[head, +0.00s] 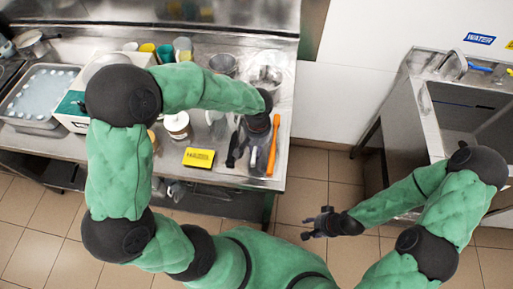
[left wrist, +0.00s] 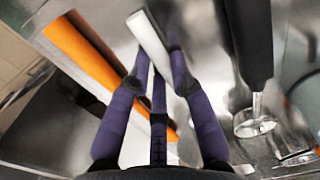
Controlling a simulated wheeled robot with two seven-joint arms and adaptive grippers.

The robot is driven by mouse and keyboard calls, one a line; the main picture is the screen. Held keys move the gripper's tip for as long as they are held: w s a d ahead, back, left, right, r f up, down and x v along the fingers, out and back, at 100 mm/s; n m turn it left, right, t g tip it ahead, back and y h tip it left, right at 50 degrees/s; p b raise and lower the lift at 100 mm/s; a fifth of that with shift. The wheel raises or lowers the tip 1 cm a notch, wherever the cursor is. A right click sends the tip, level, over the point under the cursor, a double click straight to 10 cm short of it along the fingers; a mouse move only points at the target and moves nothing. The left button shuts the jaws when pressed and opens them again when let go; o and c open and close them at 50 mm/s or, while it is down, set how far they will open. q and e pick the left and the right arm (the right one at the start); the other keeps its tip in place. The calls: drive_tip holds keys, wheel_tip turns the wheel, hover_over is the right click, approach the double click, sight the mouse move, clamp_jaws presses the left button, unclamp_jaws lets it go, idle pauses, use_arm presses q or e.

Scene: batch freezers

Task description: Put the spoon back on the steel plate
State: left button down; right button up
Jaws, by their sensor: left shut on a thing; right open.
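My left gripper (head: 250,152) is over the right end of the steel counter. It also shows in the left wrist view (left wrist: 160,75), with its purple fingers closed around a long white handle (left wrist: 150,42), which looks like the spoon's. The spoon's other end is hidden by the fingers, and I cannot tell if it touches the counter. I cannot make out the steel plate clearly from the shiny metal around it. My right gripper (head: 320,224) is open and empty, over the floor away from the counter.
An orange utensil (head: 272,146) lies just right of my left gripper. A black-handled utensil (left wrist: 248,40) is close on its other side. A yellow sign (head: 199,158), a white tub (head: 177,124) and metal containers (head: 223,64) share the steel counter (head: 225,180). A sink unit (head: 408,105) stands right.

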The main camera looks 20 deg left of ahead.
use_arm(q)
drive_tip(key=shift+f, duration=0.1)
drive_tip(key=c, duration=1.1)
unclamp_jaws()
drive_tip(key=shift+r, duration=0.25)
wheel_tip(320, 180, up, 12)
drive_tip(key=p, duration=0.3)
drive_tip(key=shift+d+f, duration=0.1)
